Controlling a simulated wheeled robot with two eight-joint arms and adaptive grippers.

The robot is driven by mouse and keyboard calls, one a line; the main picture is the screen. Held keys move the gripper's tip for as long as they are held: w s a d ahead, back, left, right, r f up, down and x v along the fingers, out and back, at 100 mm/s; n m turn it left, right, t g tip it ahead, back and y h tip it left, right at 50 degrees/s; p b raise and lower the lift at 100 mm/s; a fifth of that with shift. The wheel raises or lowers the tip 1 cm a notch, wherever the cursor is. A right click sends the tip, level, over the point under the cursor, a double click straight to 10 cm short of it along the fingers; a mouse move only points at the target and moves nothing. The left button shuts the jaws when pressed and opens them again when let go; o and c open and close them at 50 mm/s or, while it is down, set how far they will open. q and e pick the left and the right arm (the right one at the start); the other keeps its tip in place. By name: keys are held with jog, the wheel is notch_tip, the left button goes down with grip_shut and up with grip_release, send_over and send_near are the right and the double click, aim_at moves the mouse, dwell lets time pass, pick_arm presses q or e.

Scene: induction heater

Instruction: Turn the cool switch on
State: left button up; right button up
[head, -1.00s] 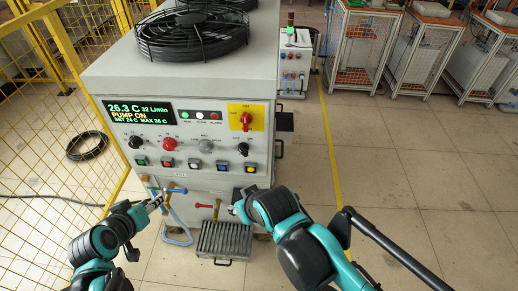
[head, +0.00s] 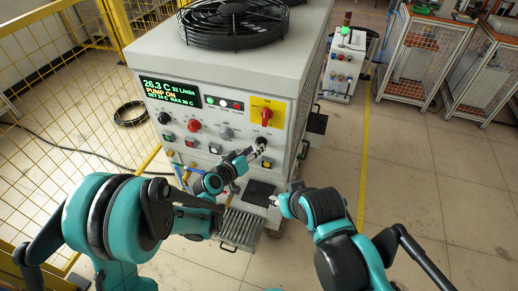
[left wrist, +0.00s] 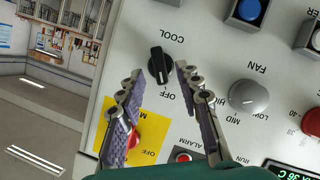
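The cool switch (left wrist: 158,66) is a black rotary knob in the left wrist view, which shows the panel upside down. Its labels read COOL and OFF, and its ridge stands nearly upright in that picture. My left gripper (left wrist: 158,76) is open, with one finger on each side of the knob; I cannot tell whether they touch it. In the head view my left gripper (head: 256,151) is at the right side of the panel and partly hides the switch. My right gripper (head: 278,202) is low, right of the cabinet's front, its fingers too small to read.
A red main switch on a yellow plate (head: 279,106) sits just above the cool switch. The grey fan knob (left wrist: 249,96) and blue button (left wrist: 250,10) are nearby. A metal grate tray (head: 240,229) juts out below. Yellow fencing (head: 60,70) stands left.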

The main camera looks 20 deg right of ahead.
pick_arm(q)
jog(key=shift+b+x, duration=0.3)
jog(key=shift+x, duration=1.25)
grip_shut()
jog(key=shift+s+d+m+t+y+b, duration=0.2)
jog(key=shift+m+t+y, duration=0.45)
jog(key=shift+m, duration=0.7)
jog(key=shift+d+m+t+y+b, duration=0.1)
jog(key=shift+m+t+y+b, duration=0.25)
jog(key=shift+m+y, duration=0.75)
jog(key=shift+s+d+m+t+y+b, duration=0.15)
jog(key=shift+m+t+y, duration=0.45)
jog(key=shift+m, duration=0.95)
jog(key=shift+w+a, duration=0.1)
